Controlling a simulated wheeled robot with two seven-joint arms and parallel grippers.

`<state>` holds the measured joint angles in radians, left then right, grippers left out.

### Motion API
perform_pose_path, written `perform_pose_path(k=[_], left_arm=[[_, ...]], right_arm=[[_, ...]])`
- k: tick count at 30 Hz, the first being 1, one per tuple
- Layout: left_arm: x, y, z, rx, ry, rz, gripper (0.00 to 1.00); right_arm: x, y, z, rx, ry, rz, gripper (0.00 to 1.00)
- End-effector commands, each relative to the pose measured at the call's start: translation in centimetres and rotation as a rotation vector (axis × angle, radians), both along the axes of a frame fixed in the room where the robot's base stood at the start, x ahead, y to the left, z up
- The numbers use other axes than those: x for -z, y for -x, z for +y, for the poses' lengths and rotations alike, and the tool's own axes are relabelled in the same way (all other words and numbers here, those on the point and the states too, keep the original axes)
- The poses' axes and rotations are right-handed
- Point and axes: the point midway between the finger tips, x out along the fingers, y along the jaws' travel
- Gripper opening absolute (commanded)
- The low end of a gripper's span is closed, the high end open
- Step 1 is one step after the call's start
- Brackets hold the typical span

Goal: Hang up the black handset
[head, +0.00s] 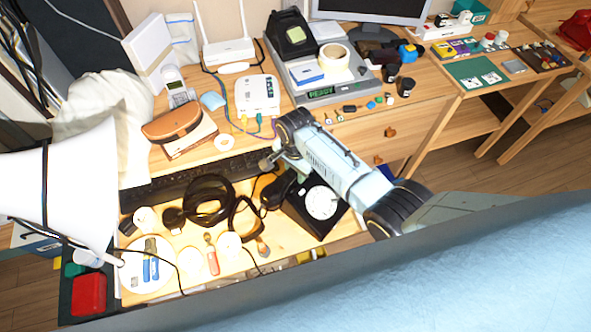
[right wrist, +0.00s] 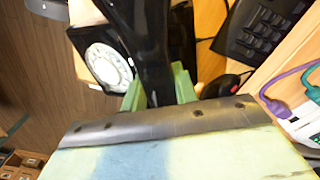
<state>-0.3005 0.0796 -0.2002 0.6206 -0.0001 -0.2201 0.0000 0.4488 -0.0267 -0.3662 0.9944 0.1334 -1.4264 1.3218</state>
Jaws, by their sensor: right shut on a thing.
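The black dial phone (head: 299,211) with a white dial (head: 322,202) sits near the front right of the lit desk. Its dial also shows at the upper left of the right wrist view (right wrist: 108,66). My right gripper (right wrist: 160,90) has its green fingers shut on the black handset (right wrist: 150,45), which extends away from the fingers beside the dial. In the head view the handset (head: 278,189) is partly hidden under my arm, just left of the phone. I cannot tell whether it touches the phone. My left gripper is not in view.
Black headphones (head: 208,200) and a dark keyboard (head: 185,183) lie left of the phone. A white lamp shade (head: 62,190) stands at the far left. A white router box (head: 257,95) with cables is behind. The side table (head: 478,103) holds small items.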

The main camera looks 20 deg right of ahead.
Motion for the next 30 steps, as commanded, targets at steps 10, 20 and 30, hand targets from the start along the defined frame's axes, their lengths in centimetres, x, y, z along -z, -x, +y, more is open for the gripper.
perform_pose_path(k=[10, 20, 30], left_arm=[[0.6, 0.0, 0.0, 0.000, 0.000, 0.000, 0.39], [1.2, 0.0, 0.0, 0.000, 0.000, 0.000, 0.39], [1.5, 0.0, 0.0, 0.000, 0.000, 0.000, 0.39]], right_arm=[[0.7, -0.1, 0.0, 0.000, -0.001, -0.001, 0.00], [1.5, -0.1, 0.0, 0.000, -0.001, -0.002, 0.00], [2.0, -0.1, 0.0, 0.000, -0.001, -0.002, 0.00]])
